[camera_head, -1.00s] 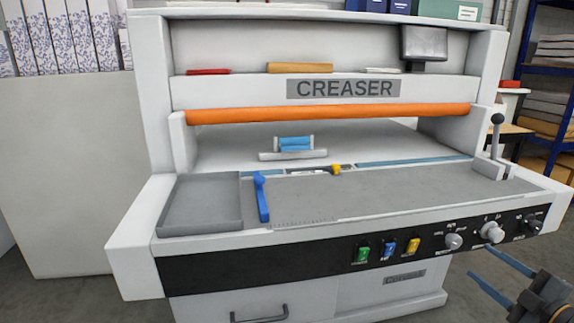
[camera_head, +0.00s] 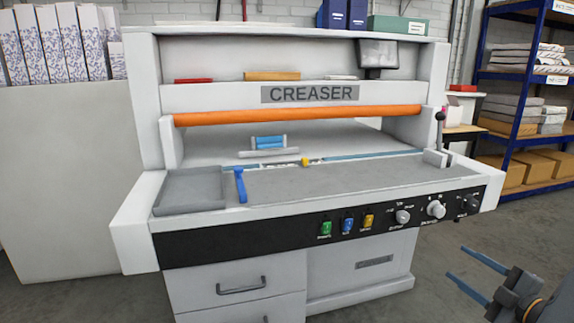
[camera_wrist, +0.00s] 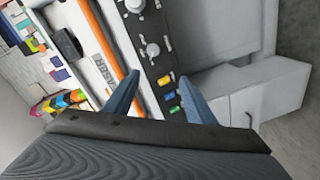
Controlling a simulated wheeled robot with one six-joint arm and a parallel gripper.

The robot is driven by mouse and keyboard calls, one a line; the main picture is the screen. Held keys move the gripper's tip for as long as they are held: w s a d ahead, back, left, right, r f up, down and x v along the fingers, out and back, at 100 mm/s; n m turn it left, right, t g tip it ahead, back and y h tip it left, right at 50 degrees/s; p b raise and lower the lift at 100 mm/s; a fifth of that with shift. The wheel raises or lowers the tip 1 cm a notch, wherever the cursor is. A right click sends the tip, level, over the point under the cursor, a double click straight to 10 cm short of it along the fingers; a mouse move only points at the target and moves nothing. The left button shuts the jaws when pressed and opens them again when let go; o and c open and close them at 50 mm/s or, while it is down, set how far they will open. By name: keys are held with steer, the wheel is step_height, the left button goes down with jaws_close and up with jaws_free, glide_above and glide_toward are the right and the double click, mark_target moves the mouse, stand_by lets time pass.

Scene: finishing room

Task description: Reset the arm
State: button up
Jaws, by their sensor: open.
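My gripper (camera_head: 482,269) is at the lower right of the head view, in front of and to the right of the creaser. Its two blue fingers are apart with nothing between them. The fingers also show in the wrist view (camera_wrist: 165,97), spread and empty, with the creaser's front panel beyond them. The white creaser (camera_head: 135,235) fills the middle of the head view, apart from my gripper. My arm shows only in part at the right edge.
The creaser carries a blue lever (camera_head: 240,185), a grey tray (camera_head: 190,205), an orange bar (camera_head: 300,116) and front knobs (camera_head: 436,209). A blue shelf rack (camera_head: 513,75) with cardboard boxes (camera_head: 545,165) stands at the right. Grey floor is free around my gripper.

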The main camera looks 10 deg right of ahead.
steer(key=w+a+m+g+h+p, duration=0.2)
steer(key=w+a+m+g+h, duration=0.1)
steer(key=w+a+m+g, duration=0.45)
steer(key=s+a+r+m+g+p, duration=0.1)
steer(key=s+a+r+m+g, duration=0.1)
steer(key=s+a, duration=0.3)
steer(key=s+a+r+m+g+p, duration=0.1)
steer(key=s+a+g, duration=0.3)
steer(key=a, duration=0.8)
steer(key=s+a+r+m+g+y+p, duration=0.1)
steer(key=s+a+r+m+g, duration=0.2)
steer(key=a, duration=0.6)
steer(key=s, duration=0.2)
steer(key=shift+s+a+r, duration=0.2)
steer(key=shift+s+r, duration=0.2)
